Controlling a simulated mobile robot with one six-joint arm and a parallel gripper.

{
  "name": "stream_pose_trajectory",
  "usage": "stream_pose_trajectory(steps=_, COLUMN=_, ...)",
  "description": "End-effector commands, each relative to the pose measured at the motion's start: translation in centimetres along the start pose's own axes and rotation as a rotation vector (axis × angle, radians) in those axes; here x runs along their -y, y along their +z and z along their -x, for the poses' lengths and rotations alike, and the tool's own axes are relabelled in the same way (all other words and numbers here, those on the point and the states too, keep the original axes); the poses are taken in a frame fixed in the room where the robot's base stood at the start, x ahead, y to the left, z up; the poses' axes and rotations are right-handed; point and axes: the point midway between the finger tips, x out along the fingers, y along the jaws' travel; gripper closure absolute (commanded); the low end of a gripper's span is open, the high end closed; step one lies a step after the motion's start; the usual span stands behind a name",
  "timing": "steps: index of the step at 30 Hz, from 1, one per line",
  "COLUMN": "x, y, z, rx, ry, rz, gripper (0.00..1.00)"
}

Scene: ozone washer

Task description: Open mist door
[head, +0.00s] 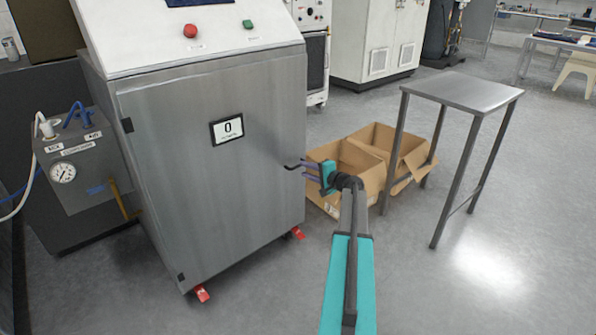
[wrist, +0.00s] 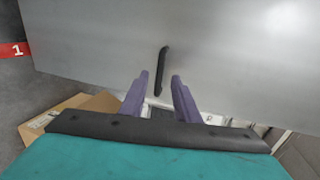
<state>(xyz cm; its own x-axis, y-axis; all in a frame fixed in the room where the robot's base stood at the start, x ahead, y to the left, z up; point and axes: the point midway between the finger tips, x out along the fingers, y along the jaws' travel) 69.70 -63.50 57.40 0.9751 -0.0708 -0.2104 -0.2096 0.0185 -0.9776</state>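The mist door (head: 222,165) is the brushed steel front of a tall cabinet. In the wrist view the handle (wrist: 162,68) stands slightly tilted on the steel panel (wrist: 235,55). My gripper (head: 304,170) is close to the handle, on its right in the head view. In the wrist view my gripper (wrist: 159,76) has its two purple fingers apart, with the handle lined up in the gap. I cannot tell whether the fingertips reach around it.
Open cardboard boxes (head: 325,153) lie on the floor right of the cabinet, behind my gripper. A steel table (head: 461,92) stands further right. A compressor unit (head: 85,160) stands left of the cabinet. The floor (head: 235,305) before the door is clear.

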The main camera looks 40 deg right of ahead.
Motion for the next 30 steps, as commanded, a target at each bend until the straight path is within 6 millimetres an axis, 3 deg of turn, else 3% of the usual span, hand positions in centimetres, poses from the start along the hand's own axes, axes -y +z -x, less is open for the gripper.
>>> stream_pose_trajectory(steps=9, x=-0.1, y=-0.1, z=-3.7, rx=0.0, ry=0.0, rz=-0.001, gripper=0.71)
stream_pose_trajectory(steps=23, x=0.0, y=0.0, z=-4.6, rx=0.0, ry=0.0, rz=0.0, gripper=0.71)
stream_pose_trajectory(steps=24, x=0.0, y=0.0, z=-4.6, rx=0.0, ry=0.0, rz=0.0, gripper=0.73)
stream_pose_trajectory(steps=29, x=0.0, y=0.0, z=-4.6, rx=0.0, ry=0.0, rz=0.0, gripper=1.0)
stream_pose_trajectory(steps=30, x=0.0, y=0.0, z=-4.6, rx=0.0, ry=0.0, rz=0.0, gripper=1.0)
